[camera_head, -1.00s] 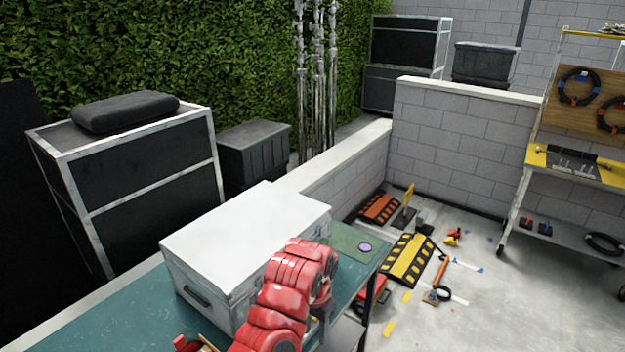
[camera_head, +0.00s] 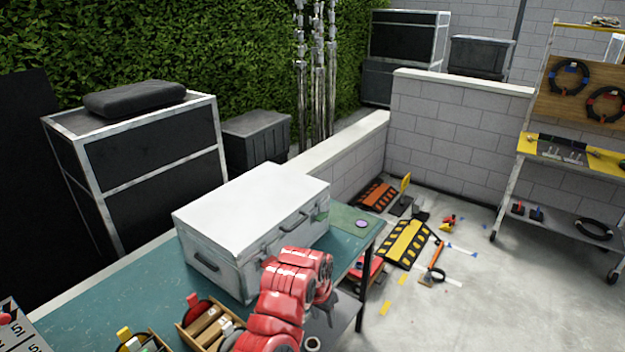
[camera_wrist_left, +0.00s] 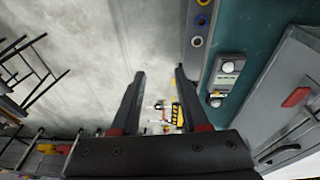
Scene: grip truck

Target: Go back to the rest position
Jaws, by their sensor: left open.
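My left arm (camera_head: 283,300) is red and comes in from the bottom of the head view, in front of the white case. Its dark gripper (camera_head: 330,308) hangs beyond the bench's front side, partly hidden by the arm. In the left wrist view the two black fingers (camera_wrist_left: 160,75) are spread apart with nothing between them, above the grey floor. The bench and the case lie to the right there. My right gripper is not in view.
The white case (camera_head: 250,205) stands on the green bench (camera_head: 95,300). Wooden boxes with parts (camera_head: 212,322) lie at the near end. Yellow-black ramps (camera_head: 408,244) and small tools lie on the floor. A tool rack (camera_head: 570,150) stands right; open floor (camera_head: 480,310) lies before it.

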